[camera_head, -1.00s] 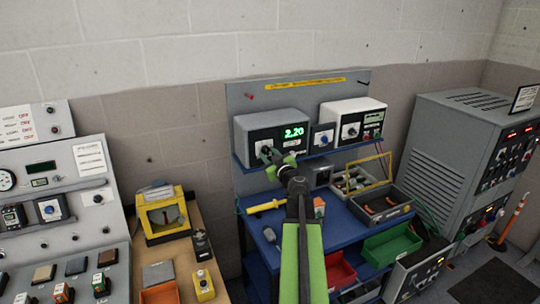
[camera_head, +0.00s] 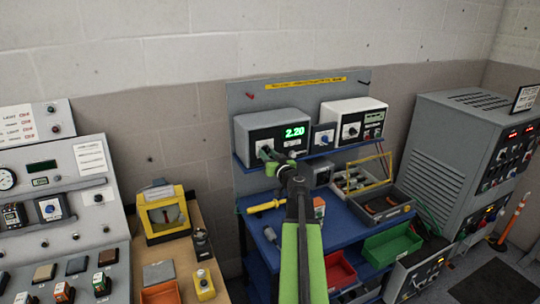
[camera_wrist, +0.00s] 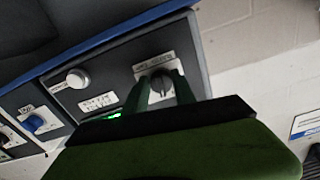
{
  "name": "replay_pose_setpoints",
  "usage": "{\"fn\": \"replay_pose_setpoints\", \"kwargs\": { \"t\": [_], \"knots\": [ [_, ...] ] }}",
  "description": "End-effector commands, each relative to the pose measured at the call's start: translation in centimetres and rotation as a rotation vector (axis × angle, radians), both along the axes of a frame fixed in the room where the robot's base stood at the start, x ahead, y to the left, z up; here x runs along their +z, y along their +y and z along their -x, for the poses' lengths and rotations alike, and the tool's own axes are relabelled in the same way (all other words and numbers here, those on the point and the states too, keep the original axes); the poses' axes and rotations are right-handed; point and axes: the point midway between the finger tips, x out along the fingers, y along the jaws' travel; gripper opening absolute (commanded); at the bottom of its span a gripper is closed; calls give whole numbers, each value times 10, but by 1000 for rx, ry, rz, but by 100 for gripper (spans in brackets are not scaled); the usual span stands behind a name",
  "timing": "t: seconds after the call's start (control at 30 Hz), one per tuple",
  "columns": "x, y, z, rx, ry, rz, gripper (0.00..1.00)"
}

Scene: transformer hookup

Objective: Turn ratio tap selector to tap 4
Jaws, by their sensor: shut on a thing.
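A grey instrument box (camera_head: 275,120) with a green display reading 2.20 stands on the upper shelf of the blue bench. A dark selector knob (camera_wrist: 161,84) sits on a pale label plate on its front in the wrist view. The plate's lettering is too small to read, so its tap position cannot be told. My green gripper (camera_head: 266,154) is at the left part of the box front in the head view and hides the knob there. In the wrist view my gripper (camera_wrist: 161,89) has one finger on each side of the knob, shut on it.
A second white instrument (camera_head: 352,120) and a small box with a blue-framed dial (camera_head: 323,137) stand to the right. A yellow-handled tool (camera_head: 267,206) lies on the blue bench below. A round light knob (camera_wrist: 77,78) is beside the selector in the wrist view.

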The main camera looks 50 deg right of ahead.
Motion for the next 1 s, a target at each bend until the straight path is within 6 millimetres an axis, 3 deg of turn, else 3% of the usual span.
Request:
{"fn": "replay_pose_setpoints", "kwargs": {
  "t": [0.6, 1.0],
  "knots": [
    [1, 2, 1, -3, -214, -530, 0],
    [2, 3, 1, -5, -313, -774, 0]
  ]
}}
